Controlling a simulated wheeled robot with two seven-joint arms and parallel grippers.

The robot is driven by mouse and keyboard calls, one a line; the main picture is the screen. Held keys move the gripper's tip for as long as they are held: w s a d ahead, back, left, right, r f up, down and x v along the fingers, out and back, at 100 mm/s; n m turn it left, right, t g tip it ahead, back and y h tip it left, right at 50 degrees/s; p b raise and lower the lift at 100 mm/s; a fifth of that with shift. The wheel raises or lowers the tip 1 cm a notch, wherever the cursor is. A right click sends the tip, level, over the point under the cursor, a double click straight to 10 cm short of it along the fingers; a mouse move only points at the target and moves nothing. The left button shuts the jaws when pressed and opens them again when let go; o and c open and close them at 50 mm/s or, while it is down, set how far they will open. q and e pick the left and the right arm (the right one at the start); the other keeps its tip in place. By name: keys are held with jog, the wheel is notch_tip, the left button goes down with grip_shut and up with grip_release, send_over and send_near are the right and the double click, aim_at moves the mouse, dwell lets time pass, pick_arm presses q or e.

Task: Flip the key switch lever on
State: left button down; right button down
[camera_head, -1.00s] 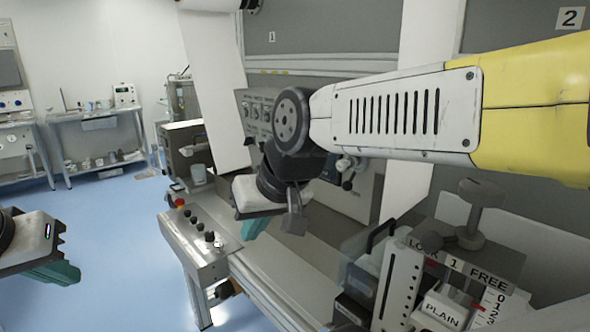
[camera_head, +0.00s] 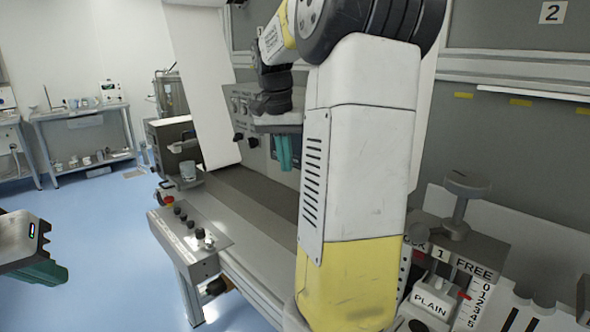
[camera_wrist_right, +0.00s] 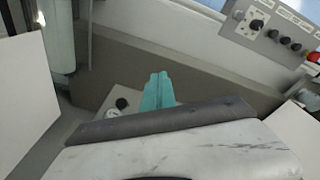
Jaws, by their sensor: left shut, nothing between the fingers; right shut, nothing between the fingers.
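I cannot make out for certain which control is the key switch lever. An upright grey panel (camera_head: 243,112) carries small controls and black knobs (camera_head: 252,142). My right gripper (camera_head: 285,155) has its teal fingers pointing down, just right of that panel and above the grey bed. In the right wrist view the same fingers (camera_wrist_right: 158,90) are together and empty, with a black knob (camera_wrist_right: 122,103) on a pale plate to their left. My left gripper (camera_head: 42,273) is shut and empty at the far left, over the blue floor. My right arm hides the middle of the machine.
A low console (camera_head: 190,240) with black knobs and a red button (camera_head: 169,201) stands at the front left; it also shows in the right wrist view (camera_wrist_right: 275,32). A block marked PLAIN (camera_head: 431,302) and a clamp knob (camera_head: 466,185) stand at the right. The floor at left is clear.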

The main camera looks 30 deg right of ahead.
jog(key=w+d+r+m+g+h, duration=0.3)
jog(key=w+d+r+m+h, duration=0.1)
jog(key=w+m, duration=0.1)
jog(key=shift+w+d+h, duration=0.3)
jog(key=shift+w+d, duration=0.1)
jog(key=shift+w, duration=0.45)
jog(key=s+d+f, duration=0.5)
jog(key=d+f, duration=0.2)
jog(key=f, duration=0.2)
jog(key=shift+s, duration=0.35)
